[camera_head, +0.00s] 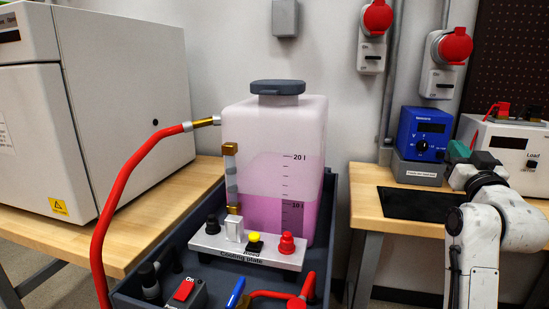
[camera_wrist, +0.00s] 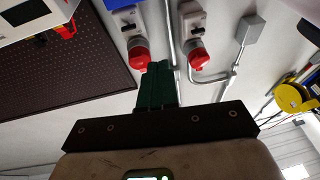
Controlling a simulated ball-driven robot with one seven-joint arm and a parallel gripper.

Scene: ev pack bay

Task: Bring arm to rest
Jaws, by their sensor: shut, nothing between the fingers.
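My gripper (camera_head: 459,150) is at the right of the head view, raised above the right workbench, with my white arm behind it. Its green fingers point away toward the blue device and the wall. In the wrist view my gripper (camera_wrist: 160,68) shows its two green fingers side by side and touching, with nothing between them. The wrist view is turned over and looks at the wall.
A tank (camera_head: 275,175) of pink liquid stands in a dark cart (camera_head: 329,200) with a red hose (camera_head: 122,178). A blue device (camera_head: 424,134) and a white load unit (camera_head: 513,146) stand on the right workbench (camera_head: 366,211). A black mat (camera_head: 415,205) lies below my gripper.

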